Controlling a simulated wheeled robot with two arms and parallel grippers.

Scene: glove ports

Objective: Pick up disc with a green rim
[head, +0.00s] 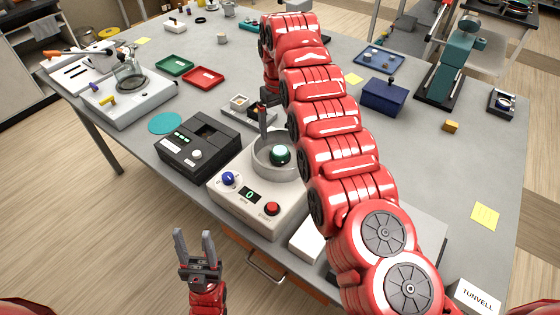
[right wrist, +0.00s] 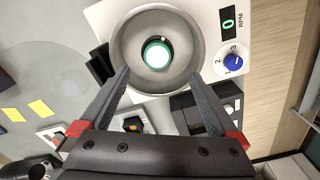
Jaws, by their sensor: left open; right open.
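The disc with a green rim (head: 280,155) sits in the round metal bowl (head: 262,167) on top of a white machine (head: 245,203). In the right wrist view the disc (right wrist: 157,54) shows a bright pale centre, a green rim and a dark edge, inside the bowl (right wrist: 190,30). My right gripper (head: 264,118) is above the bowl, pointing down; in the right wrist view its open fingers (right wrist: 158,80) are spread either side below the disc, with nothing between them. My left gripper (head: 194,238) is open and empty, in front of the table.
The machine has a blue knob (head: 229,178), a display reading 0 and a red button (head: 272,208). A black box (head: 198,147) stands left of it. My right arm hides part of the table behind. A blue box (head: 384,97) stands farther right; the table's right side has free room.

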